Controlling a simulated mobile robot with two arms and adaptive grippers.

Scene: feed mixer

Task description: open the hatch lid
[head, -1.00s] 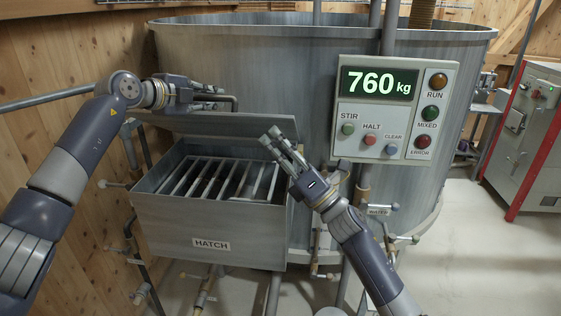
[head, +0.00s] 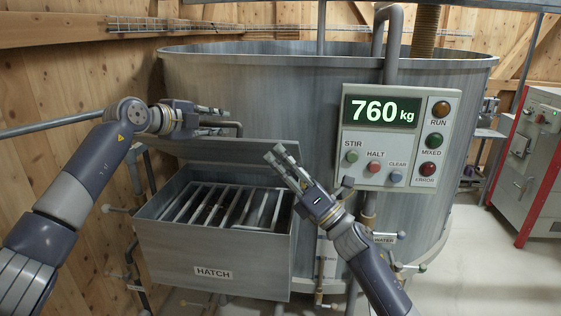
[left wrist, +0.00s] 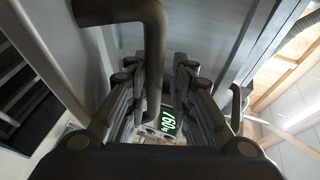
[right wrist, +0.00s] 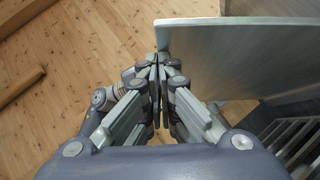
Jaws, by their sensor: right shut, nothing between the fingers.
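The hatch lid (head: 225,151) stands raised along the back of the grated hatch box (head: 195,248); it also shows in the right wrist view (right wrist: 235,58). Its dark bent handle (left wrist: 152,50) runs down between the parted fingers of my left gripper (left wrist: 160,85). In the head view my left gripper (head: 228,121) is open beside the handle, behind the lid's top edge. Whether it touches the handle, I cannot tell. My right gripper (head: 275,153) is shut and empty, in front of the lid's right end. In the right wrist view its fingertips (right wrist: 157,62) are close to the lid's edge; contact is unclear.
The round metal mixer tank (head: 260,85) fills the background. A control panel (head: 395,137) reading 760 kg hangs to the right of my right gripper. Pipes and valves sit below it. A wooden wall (head: 60,90) is close on the left. A red-and-grey cabinet (head: 535,150) stands far right.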

